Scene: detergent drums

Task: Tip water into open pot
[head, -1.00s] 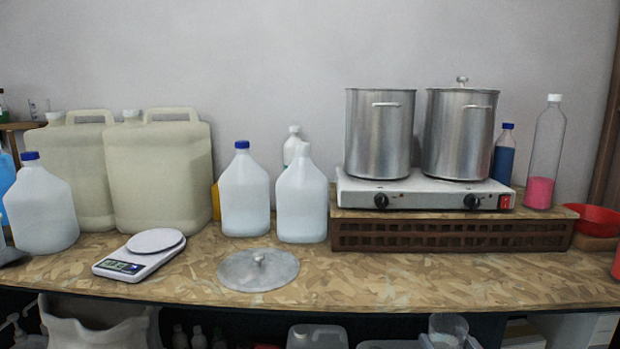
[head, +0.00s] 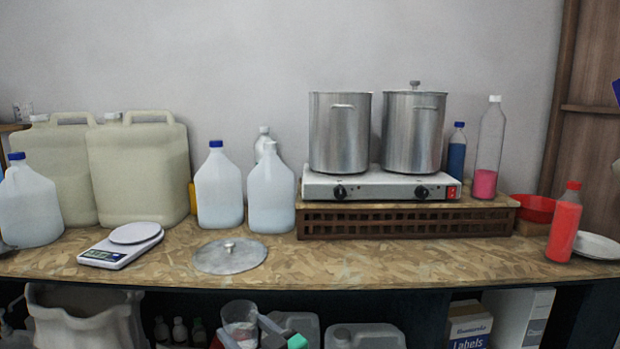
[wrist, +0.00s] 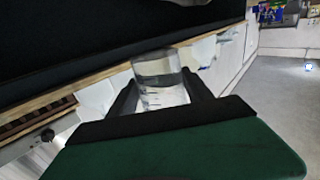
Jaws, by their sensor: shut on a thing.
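The open pot (head: 339,135) is a steel pot without a lid, on the left of the white hotplate (head: 385,186). A second steel pot (head: 414,135) with its lid on stands to its right. A loose round metal lid (head: 229,257) lies on the counter. My gripper (head: 248,331) is low in the head view, in front of the counter's edge, well below the pots. It is shut on a clear container (head: 240,314), which also shows between the fingers in the wrist view (wrist: 158,72).
Two white jugs (head: 219,188) (head: 270,190) stand left of the hotplate. A scale (head: 121,246) and large canisters (head: 140,172) are farther left. A red bottle (head: 565,224) stands at the right. The front counter right of the loose lid is clear.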

